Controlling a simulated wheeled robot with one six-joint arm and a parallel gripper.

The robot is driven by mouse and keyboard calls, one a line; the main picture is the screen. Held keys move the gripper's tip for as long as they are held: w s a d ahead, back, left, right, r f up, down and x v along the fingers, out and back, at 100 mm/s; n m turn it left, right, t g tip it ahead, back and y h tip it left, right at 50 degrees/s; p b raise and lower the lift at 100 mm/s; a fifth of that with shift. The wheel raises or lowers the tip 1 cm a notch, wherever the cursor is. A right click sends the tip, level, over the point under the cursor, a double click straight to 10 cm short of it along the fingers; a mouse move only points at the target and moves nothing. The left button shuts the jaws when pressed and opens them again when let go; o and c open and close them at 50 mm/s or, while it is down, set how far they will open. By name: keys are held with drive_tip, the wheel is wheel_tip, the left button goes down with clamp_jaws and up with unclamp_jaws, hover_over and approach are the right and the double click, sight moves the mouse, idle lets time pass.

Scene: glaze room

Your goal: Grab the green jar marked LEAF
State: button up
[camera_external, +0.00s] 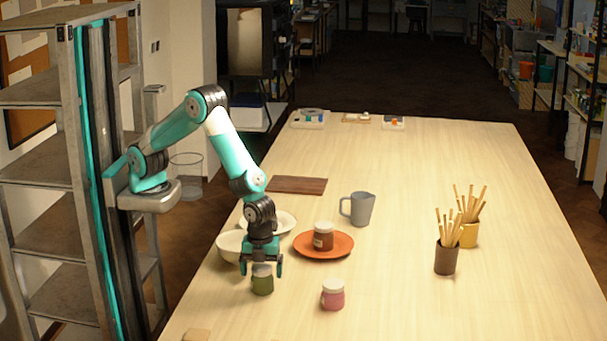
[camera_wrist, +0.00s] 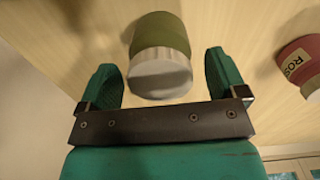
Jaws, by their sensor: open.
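The green jar (camera_external: 262,284) with a pale lid stands upright on the table near its front left, directly below my gripper (camera_external: 262,268). In the wrist view the green jar (camera_wrist: 160,45) shows its light grey lid between and just beyond the two teal fingers of my gripper (camera_wrist: 163,75). The fingers are spread, with a gap on each side of the lid. No label shows on the part of the green jar in view. Whether the fingers reach down past the lid is hard to tell.
A pink jar (camera_external: 333,294), partly lettered "ROS" in the wrist view (camera_wrist: 300,65), stands to the right. A brown jar (camera_external: 323,236) sits on an orange plate (camera_external: 345,246) behind. Pale bowls (camera_external: 229,246) stand close behind my gripper. A grey jug (camera_external: 360,209) is farther back.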

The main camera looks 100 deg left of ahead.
drive_tip(key=c, duration=1.2)
drive_tip(key=shift+r, duration=0.15)
